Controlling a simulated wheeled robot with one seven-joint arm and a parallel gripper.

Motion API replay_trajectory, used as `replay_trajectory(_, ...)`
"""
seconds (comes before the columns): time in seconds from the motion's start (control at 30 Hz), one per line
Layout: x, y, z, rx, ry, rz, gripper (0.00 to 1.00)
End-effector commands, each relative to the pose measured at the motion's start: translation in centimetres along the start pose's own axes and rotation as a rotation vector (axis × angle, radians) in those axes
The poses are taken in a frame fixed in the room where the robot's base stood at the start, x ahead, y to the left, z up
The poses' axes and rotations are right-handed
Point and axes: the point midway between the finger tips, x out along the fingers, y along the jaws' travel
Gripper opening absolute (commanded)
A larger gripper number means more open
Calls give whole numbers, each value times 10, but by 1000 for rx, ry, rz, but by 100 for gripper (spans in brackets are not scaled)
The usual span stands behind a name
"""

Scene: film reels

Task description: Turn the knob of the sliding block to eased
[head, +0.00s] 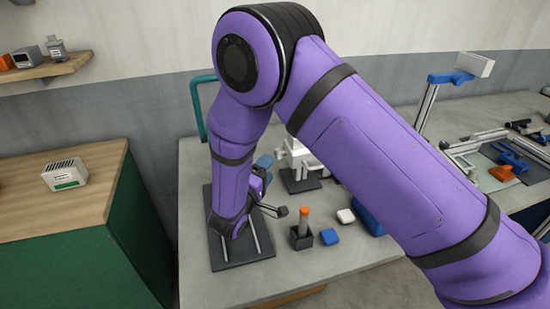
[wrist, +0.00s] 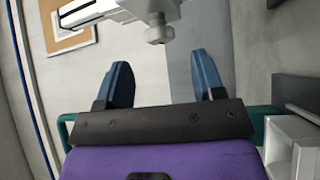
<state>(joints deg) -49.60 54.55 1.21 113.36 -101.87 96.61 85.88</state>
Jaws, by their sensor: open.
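My gripper (wrist: 161,62) shows in the wrist view with its two blue fingers spread apart and nothing between them. A white mechanism with a round, stubby knob (wrist: 158,30) is just past the fingertips, apart from them. I cannot tell whether this is the sliding block's knob. In the head view my arm hides most of the gripper. A dark plate with two pale rails (head: 246,254) lies below my forearm, and any block on it is hidden. A white device (head: 297,158) stands on a small dark base behind the arm.
An orange-topped cylinder stands in a dark holder (head: 301,238), beside a blue block (head: 329,237) and a white block (head: 346,216). A teal hoop (head: 195,95) rises behind my arm. A green cabinet (head: 75,265) stands left. The bench's front is clear.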

Motion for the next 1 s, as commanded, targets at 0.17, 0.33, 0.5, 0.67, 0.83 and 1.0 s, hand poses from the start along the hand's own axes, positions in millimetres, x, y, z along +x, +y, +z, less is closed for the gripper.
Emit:
replay_trajectory(0.17, 30, 0, 0, 0, -1, 1, 62)
replay_trajectory(0.33, 46, 0, 0, 1, -1, 1, 62)
replay_trajectory(0.5, 52, 0, 0, 0, 0, 0, 62)
replay_trajectory(0.67, 52, 0, 0, 0, 0, 0, 62)
replay_trajectory(0.83, 52, 0, 0, 0, 0, 0, 39)
replay_trajectory(1.0, 52, 0, 0, 0, 0, 0, 13)
